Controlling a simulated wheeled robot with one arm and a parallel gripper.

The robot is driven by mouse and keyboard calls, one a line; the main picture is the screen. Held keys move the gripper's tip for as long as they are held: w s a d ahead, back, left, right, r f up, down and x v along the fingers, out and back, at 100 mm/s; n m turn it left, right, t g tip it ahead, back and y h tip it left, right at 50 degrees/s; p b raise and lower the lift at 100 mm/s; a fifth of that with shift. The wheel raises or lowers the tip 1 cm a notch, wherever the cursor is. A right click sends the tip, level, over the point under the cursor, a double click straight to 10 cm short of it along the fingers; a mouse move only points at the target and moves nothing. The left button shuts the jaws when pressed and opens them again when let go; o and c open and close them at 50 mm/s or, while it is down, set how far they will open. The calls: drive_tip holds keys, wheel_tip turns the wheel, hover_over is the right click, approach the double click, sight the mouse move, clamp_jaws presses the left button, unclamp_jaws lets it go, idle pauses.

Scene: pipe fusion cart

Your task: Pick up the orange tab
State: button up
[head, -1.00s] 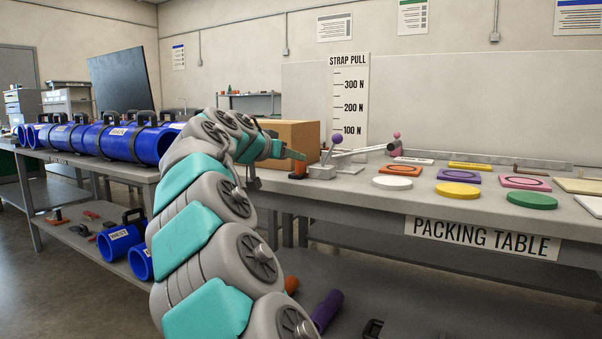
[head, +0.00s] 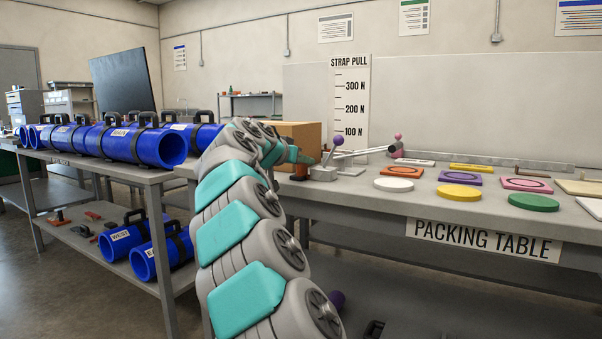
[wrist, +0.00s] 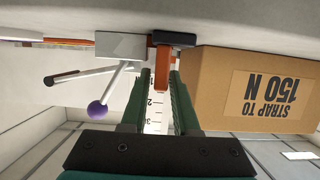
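The orange tab (wrist: 161,66) shows in the wrist view as a narrow upright strip below a dark block (wrist: 173,39). In that view my gripper (wrist: 158,88) is open, with one green finger on each side of the tab's line. The tab's end appears between the fingertips; whether either finger touches it I cannot tell. In the head view my gripper (head: 304,159) is small, at the packing table's left end. A bit of orange (head: 299,172) shows just below it, largely hidden by the dark part there.
A cardboard box (wrist: 255,88) marked "STRAP TO 150 N" stands close beside the fingers. A lever with a purple ball (wrist: 97,110) is on the other side. The packing table (head: 345,187) holds several coloured discs and plates to the right. Blue pipes (head: 160,147) lie on the left cart.

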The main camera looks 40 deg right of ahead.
clamp_jaws()
drive_tip(key=shift+r, duration=0.1)
idle(0.4)
